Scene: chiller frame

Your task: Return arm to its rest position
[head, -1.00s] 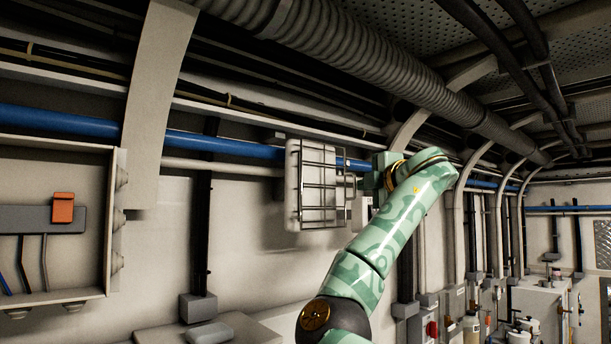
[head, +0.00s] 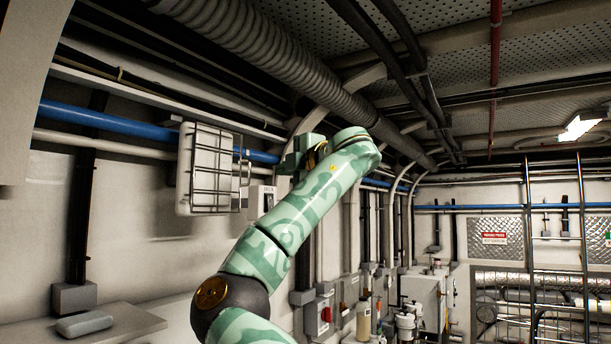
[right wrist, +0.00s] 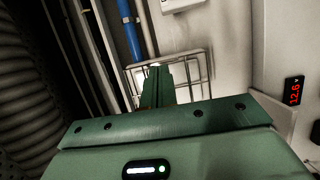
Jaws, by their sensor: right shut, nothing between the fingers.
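My right arm (head: 299,207), green with a pale pattern, rises from the bottom of the head view and bends over at the top. My right gripper (head: 297,158) points left toward the wall, just right of the caged lamp (head: 208,168). Its fingers are small and partly hidden there. In the right wrist view the green gripper (right wrist: 158,82) has its fingers together with nothing between them. The lamp's wire cage (right wrist: 195,72) shows behind the fingers, apart from them as far as I can tell. My left gripper is in neither view.
A blue pipe (head: 110,121) runs along the wall behind the lamp. A ribbed duct (head: 290,70) runs overhead above the arm. A small grey box (head: 262,201) is on the wall near the gripper. A ladder (head: 585,235) stands at the right.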

